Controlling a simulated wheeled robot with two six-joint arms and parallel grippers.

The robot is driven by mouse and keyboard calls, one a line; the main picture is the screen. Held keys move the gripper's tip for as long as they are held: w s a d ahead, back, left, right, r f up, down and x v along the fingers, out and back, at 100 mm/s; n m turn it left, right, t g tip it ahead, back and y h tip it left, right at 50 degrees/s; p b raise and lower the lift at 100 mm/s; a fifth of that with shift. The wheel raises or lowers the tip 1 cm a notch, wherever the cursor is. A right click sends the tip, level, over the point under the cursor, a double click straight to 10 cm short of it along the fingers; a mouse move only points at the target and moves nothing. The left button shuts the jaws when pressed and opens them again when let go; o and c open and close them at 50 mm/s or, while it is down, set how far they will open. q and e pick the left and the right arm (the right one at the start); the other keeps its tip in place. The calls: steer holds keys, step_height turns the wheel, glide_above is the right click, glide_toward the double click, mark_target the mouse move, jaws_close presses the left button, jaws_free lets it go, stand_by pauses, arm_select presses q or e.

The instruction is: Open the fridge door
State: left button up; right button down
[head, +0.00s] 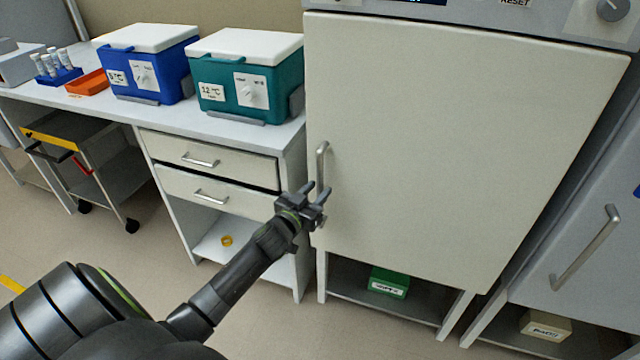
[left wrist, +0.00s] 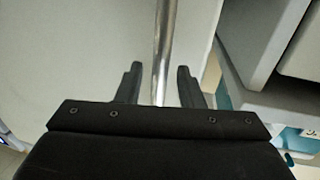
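The fridge door (head: 460,140) is a large cream panel and looks closed. Its vertical metal bar handle (head: 321,160) is on the door's left side. My left gripper (head: 316,190) is at the lower part of this handle. In the left wrist view the handle (left wrist: 165,40) runs between the two fingers of my left gripper (left wrist: 160,68), with a gap on each side. The fingers are apart and do not grip the bar. The gripper hides the handle's lower part in the head view. My right gripper is not in view.
Left of the fridge, a bench with two drawers (head: 215,160) carries a teal box (head: 245,105) and a blue box (head: 170,80). A green box (head: 390,283) sits on the shelf below the fridge. Another cabinet with a handle (head: 590,245) stands at the right. Floor in front is clear.

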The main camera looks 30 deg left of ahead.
arm_select(q)
steer(key=shift+w, duration=1.05)
steer(key=shift+c, duration=0.4)
jaws_close()
